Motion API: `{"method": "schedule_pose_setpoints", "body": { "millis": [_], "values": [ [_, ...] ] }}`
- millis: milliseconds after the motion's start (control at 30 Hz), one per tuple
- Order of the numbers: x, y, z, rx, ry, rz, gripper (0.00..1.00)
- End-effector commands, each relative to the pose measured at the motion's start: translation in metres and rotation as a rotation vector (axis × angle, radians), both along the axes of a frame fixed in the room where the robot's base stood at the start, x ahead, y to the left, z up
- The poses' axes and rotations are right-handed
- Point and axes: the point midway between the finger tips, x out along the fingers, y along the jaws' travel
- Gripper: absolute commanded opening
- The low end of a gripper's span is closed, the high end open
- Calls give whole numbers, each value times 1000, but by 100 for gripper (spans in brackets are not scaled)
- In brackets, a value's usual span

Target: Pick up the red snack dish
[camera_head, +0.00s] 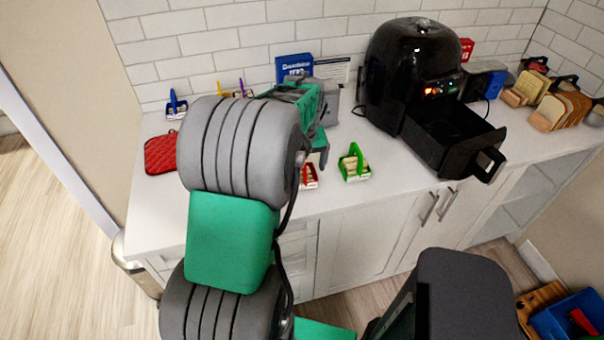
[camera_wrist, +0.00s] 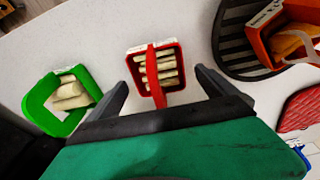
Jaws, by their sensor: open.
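The red snack dish (camera_wrist: 181,84) is a small red tray with a red handle arching over it and pale sticks inside. In the wrist view it lies on the white counter, between and beyond the two fingers of my gripper (camera_wrist: 162,80). The gripper is open with a gap on both sides of the dish. In the head view the red dish (camera_head: 310,184) shows only partly beside my arm, near the counter's front edge. My gripper (camera_head: 320,153) is just above it there, largely hidden by my arm.
A green snack dish (camera_head: 355,176) stands close to the right; it is at left in the wrist view (camera_wrist: 36,104). An orange dish (camera_wrist: 262,47) sits on a dark slatted piece. A black air fryer (camera_head: 402,75) has its drawer out. A red quilted pad (camera_head: 160,155) lies at left.

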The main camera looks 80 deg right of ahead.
Motion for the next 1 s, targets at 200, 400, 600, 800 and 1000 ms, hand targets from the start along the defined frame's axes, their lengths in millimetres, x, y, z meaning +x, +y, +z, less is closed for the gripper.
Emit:
{"method": "schedule_pose_setpoints", "body": {
  "millis": [200,400,600,800,1000],
  "values": [
    [-1,0,0,0,0,-2,87],
    [-1,0,0,0,0,-3,71],
    [-1,0,0,0,0,-3,55],
    [-1,0,0,1,0,-3,38],
    [-2,0,0,1,0,-4,22]
  ]
}}
